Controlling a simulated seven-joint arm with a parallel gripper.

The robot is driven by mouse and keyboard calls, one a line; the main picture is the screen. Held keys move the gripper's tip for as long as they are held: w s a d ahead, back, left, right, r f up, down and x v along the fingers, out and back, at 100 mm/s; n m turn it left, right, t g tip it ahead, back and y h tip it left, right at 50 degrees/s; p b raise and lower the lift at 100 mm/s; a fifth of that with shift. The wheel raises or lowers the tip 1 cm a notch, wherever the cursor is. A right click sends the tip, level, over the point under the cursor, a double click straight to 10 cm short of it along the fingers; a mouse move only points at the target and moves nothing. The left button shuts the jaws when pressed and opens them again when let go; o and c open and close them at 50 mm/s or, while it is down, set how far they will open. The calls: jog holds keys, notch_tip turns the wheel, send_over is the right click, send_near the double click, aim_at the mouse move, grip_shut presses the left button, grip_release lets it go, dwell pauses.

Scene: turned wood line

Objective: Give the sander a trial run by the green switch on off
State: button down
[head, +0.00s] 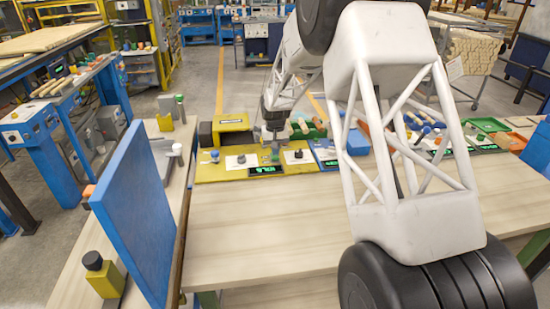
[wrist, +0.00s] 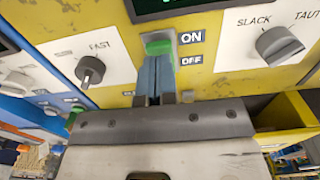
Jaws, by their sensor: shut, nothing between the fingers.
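The green switch (wrist: 158,45) is on a yellow panel (wrist: 215,80) in the wrist view, in a grey mount beside the ON and OFF labels. It shows nearest the ON label, but its exact setting is hard to tell. My gripper (wrist: 154,62) is shut and empty. Its blue-grey fingertips overlap the switch's lower part in the picture; contact cannot be told. In the head view my gripper (head: 274,136) points down over the yellow panel (head: 210,174), by a display (head: 267,171) with green digits. A yellow machine with a black roller (head: 205,134) stands behind.
In the wrist view a FAST knob (wrist: 90,70) is left of the switch and a SLACK/TAUT knob (wrist: 278,45) is right. A blue panel (head: 325,155) adjoins on the right. A blue upright board (head: 137,210) stands at left. The wooden tabletop (head: 260,225) in front is clear.

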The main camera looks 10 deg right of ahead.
jog(key=shift+f, duration=0.9)
dwell(0.8)
jog(key=shift+r, duration=0.15)
jog(key=shift+r, duration=3.4)
